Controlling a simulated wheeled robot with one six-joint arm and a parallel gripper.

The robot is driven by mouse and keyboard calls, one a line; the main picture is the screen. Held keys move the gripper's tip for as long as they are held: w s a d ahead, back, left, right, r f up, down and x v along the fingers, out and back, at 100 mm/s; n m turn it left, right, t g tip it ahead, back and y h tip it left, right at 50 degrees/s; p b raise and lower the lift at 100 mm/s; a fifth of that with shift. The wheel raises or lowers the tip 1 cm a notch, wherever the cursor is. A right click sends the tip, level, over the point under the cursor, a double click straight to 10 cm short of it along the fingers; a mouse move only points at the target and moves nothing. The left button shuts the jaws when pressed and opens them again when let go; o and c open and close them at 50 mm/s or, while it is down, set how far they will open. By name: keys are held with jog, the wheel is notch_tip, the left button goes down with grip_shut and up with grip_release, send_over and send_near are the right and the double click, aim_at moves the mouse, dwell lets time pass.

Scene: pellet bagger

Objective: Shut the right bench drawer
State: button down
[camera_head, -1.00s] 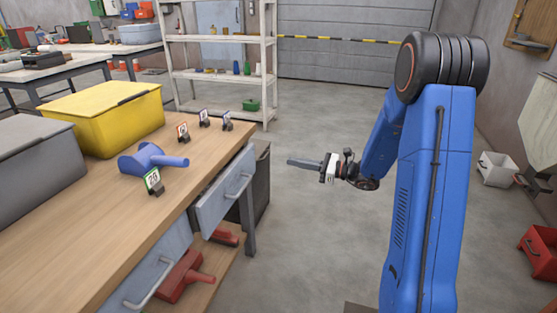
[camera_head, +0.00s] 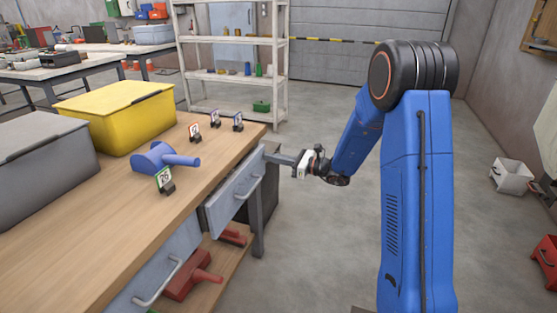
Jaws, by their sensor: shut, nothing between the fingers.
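The right bench drawer (camera_head: 223,208) has a grey-blue front with a bar handle (camera_head: 243,188). It stands out from under the bench's front edge at the far end, partly open. My gripper (camera_head: 270,156) is shut and empty, its fingers pointing left. The fingertips are at the far upper corner of the drawer front, to the right of and above the handle. I cannot tell whether they touch the drawer. The drawer's inside is mostly hidden.
The wooden bench top (camera_head: 110,240) holds a yellow bin (camera_head: 120,120), a grey bin (camera_head: 40,155), a blue scoop (camera_head: 160,158) and several number cards. A second drawer (camera_head: 150,275) is nearer. Red scoops (camera_head: 190,283) lie below.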

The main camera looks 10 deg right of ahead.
aim_at(261, 155)
jog(key=shift+a, duration=0.1)
jog(key=x, duration=0.4)
jog(key=shift+w+a, duration=0.1)
jog(key=shift+a, duration=0.05)
jog(key=shift+r, duration=0.1)
jog(key=shift+w, duration=0.1)
dwell(0.3)
